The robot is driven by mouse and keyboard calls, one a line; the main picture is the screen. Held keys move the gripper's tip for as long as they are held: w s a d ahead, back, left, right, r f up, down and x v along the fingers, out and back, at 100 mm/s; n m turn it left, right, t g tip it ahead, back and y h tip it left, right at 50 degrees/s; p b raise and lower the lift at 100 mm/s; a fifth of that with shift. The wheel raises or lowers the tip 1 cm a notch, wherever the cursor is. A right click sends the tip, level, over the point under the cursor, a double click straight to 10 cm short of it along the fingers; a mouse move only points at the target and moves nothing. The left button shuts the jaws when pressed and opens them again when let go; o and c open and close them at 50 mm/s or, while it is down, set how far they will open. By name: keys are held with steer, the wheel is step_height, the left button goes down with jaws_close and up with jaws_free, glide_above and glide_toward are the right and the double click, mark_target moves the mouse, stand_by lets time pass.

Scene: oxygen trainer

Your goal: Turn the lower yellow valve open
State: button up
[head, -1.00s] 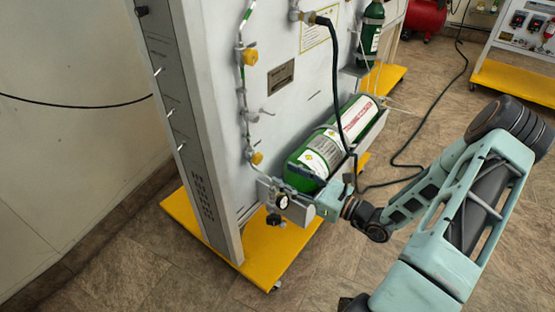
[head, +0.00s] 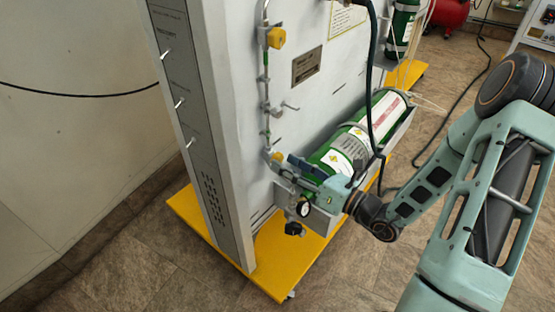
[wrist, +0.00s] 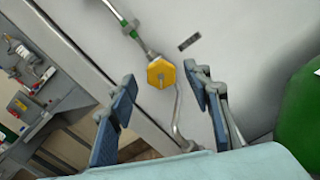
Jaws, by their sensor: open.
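The lower yellow valve (head: 277,157) is on the thin pipe low on the grey panel in the head view, just left of my gripper (head: 287,163). In the wrist view the yellow valve (wrist: 161,73) is a hexagonal knob facing the camera. My gripper (wrist: 155,85) is open, with one blue-padded finger on each side of the valve's line. The knob appears just beyond the fingertips, and I cannot tell whether either finger touches it. An upper yellow valve (head: 276,38) is higher on the same pipe.
A green cylinder (head: 335,155) lies on a bracket right of my gripper. A pressure gauge (head: 304,209) and black knob (head: 294,229) are below it. A dark hose (head: 372,80) hangs beside the cylinder. The panel's yellow base (head: 268,278) sits on the tiled floor.

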mark_target(280, 160)
steer(key=shift+b+x, duration=0.3)
steer(key=shift+x, duration=1.85)
steer(key=shift+c, duration=0.4)
steer(key=c, duration=1.1)
